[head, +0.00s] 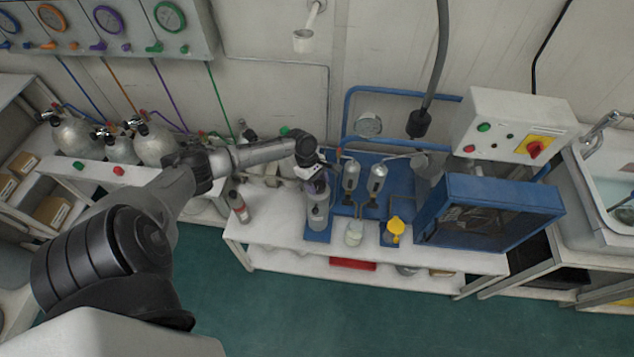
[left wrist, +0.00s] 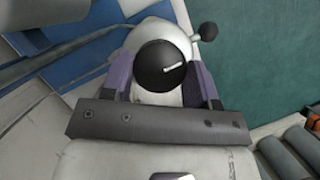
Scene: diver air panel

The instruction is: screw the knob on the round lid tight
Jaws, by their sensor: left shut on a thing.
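The black round knob (left wrist: 158,68) with a short white mark sits at the middle of the left wrist view. It is on top of a pale round lid (left wrist: 162,38), and a small dark ball (left wrist: 208,31) sticks out at the lid's side. My left gripper (head: 316,186) is shut on the knob, with one purple finger on each side of it. In the head view the gripper points down onto a grey canister (head: 317,218) on a blue base, and hides the knob there. My right gripper is not in view.
To the right stand two silver filter cylinders (head: 376,180) with pipes, a pale jar (head: 354,234), a yellow funnel-like item (head: 395,228) and a blue-framed unit (head: 490,212). A grey bottle (head: 238,207) stands to the left. The white bench's (head: 270,242) front edge is clear.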

